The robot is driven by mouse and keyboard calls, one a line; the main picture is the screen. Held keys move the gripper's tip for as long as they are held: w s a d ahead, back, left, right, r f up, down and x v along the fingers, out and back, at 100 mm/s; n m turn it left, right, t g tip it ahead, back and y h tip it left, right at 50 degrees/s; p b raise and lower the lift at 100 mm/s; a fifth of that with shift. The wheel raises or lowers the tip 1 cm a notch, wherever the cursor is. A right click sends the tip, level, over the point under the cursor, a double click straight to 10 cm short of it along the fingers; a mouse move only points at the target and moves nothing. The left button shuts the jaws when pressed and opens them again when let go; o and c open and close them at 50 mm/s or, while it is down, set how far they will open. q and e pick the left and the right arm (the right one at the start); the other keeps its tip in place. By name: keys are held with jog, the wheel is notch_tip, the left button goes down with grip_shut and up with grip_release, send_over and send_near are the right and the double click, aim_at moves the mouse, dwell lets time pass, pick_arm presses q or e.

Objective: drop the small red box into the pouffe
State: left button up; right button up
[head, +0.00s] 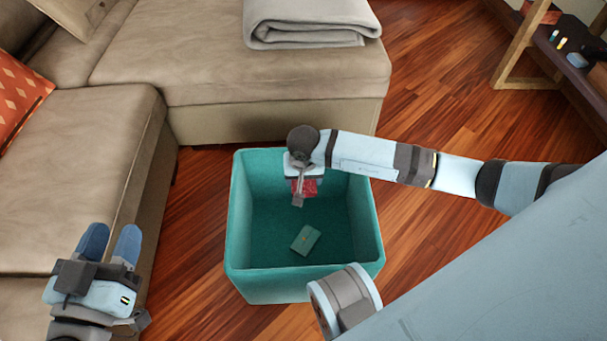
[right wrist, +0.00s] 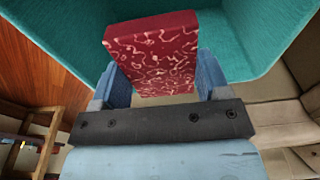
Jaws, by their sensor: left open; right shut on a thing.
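The small red box (head: 308,187) is held by my right gripper (head: 299,191) over the open pouffe. In the right wrist view the red box (right wrist: 153,52) has a pale squiggle pattern and sits between the two blue fingers of the right gripper (right wrist: 160,82). The pouffe (head: 235,222) is a teal, open-topped square bin on the floor; its wall (right wrist: 262,35) also fills the top of the right wrist view. My left gripper (head: 110,243) is open and empty at the lower left, beside the sofa and away from the pouffe.
A small green box (head: 306,239) lies on the pouffe's bottom. A beige sofa (head: 200,60) stands behind and to the left, with a folded grey blanket (head: 309,20) on it. A dark shelf (head: 575,60) is at the upper right. Wooden floor (head: 450,90) is clear to the right.

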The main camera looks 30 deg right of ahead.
jog(key=shift+f+b, duration=0.35)
jog(key=shift+f, duration=0.45)
pick_arm(q)
jog(key=shift+w+a+r+m+t, duration=0.3)
jog(key=shift+w+m, duration=0.15)
jog(key=shift+m, duration=0.15)
pick_arm(e)
jog(key=shift+f, duration=0.1)
jog(key=o, duration=1)
pick_arm(q)
jog(key=shift+s+f, duration=0.1)
jog(key=shift+f, duration=0.05)
